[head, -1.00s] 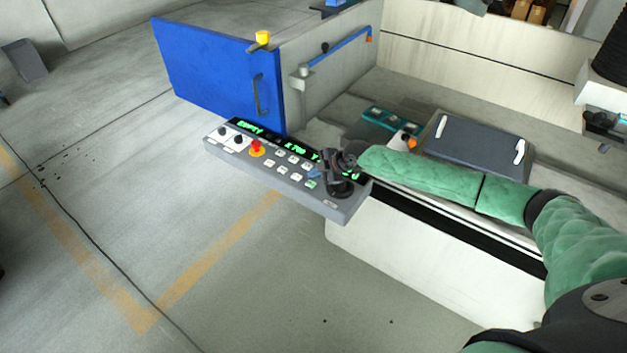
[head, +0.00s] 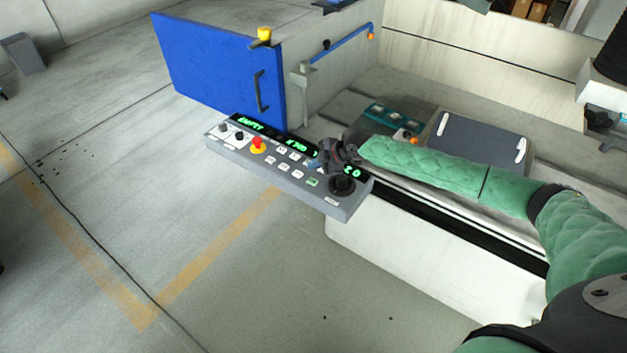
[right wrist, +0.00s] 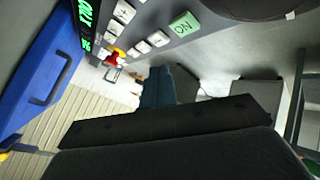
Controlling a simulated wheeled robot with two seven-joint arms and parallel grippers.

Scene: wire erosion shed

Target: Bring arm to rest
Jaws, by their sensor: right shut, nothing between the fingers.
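My right arm (head: 425,165), in a green quilted sleeve, reaches in from the right in the head view. Its dark gripper (head: 330,156) is shut and empty, just above the far edge of a grey control panel (head: 345,206) near its right end. The gripper covers part of the panel's green display. In the right wrist view the panel (right wrist: 200,30) shows at the top, with a green button (right wrist: 184,24) and several white buttons. A dark gripper part (right wrist: 160,122) crosses the lower half there. My left gripper is in neither view.
The panel carries a red and yellow stop button (head: 257,146) and a black round knob (head: 342,185). A blue door (head: 215,75) stands open behind it. A dark lidded box (head: 478,138) and teal case (head: 388,118) lie behind my arm.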

